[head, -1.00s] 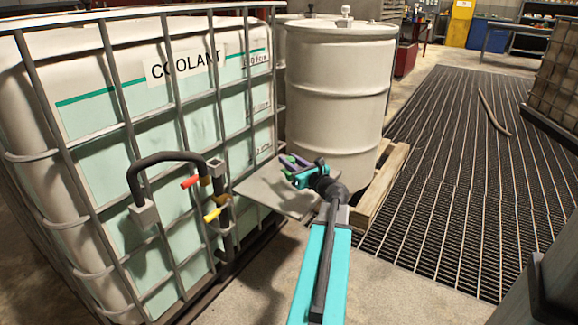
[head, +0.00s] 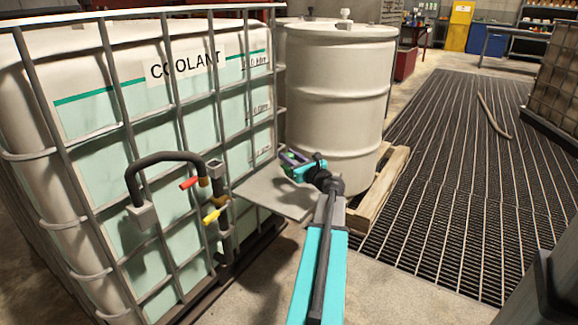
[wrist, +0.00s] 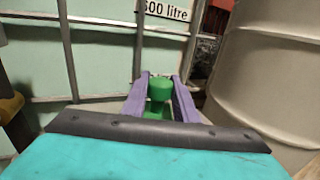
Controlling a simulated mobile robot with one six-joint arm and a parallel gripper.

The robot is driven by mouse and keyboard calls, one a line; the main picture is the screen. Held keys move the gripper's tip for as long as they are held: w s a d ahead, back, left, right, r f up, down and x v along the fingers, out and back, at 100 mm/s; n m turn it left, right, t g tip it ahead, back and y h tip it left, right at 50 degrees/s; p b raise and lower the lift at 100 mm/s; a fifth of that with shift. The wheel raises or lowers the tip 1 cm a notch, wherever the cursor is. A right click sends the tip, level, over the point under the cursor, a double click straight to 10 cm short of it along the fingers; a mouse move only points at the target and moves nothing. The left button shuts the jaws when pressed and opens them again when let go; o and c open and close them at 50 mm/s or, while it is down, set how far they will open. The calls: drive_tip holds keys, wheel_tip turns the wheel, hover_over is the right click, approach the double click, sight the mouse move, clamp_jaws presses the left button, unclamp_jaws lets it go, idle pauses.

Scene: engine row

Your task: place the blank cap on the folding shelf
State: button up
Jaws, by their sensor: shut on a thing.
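The green blank cap (wrist: 159,90) is held between the purple fingers of my gripper (wrist: 160,79) in the wrist view. In the head view my gripper (head: 292,157) shows small, with a speck of green at its fingers. The folding shelf (head: 268,193) is a flat grey plate sticking out from the caged coolant tank, low beside the drum. My gripper appears above the shelf's far right part in the picture; the exact height gap cannot be told. The shelf is not clearly seen in the wrist view.
The white coolant tank (head: 95,110) in its metal cage stands left, with a black hose (head: 165,157) and red and yellow valve handles in front. A cream drum (head: 338,95) stands on a wooden pallet (head: 378,192) behind my gripper. Grated floor (head: 450,170) lies right.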

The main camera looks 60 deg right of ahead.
drive_tip(key=shift+w+d+f, duration=0.15)
drive_tip(key=shift+d+f, duration=0.05)
drive_tip(key=shift+f, duration=0.2)
drive_tip(key=shift+f+b, duration=1)
drive_tip(key=shift+f, duration=0.4)
drive_tip(key=shift+f, duration=0.1)
drive_tip(key=o, duration=1.1)
drive_tip(key=shift+s+a+r, duration=0.2)
drive_tip(key=shift+s+a, duration=0.05)
drive_tip(key=shift+s, duration=0.3)
drive_tip(key=p+v, duration=0.3)
drive_tip(key=v, duration=0.8)
drive_tip(key=shift+p, duration=0.4)
drive_tip(key=shift+s+f, duration=0.1)
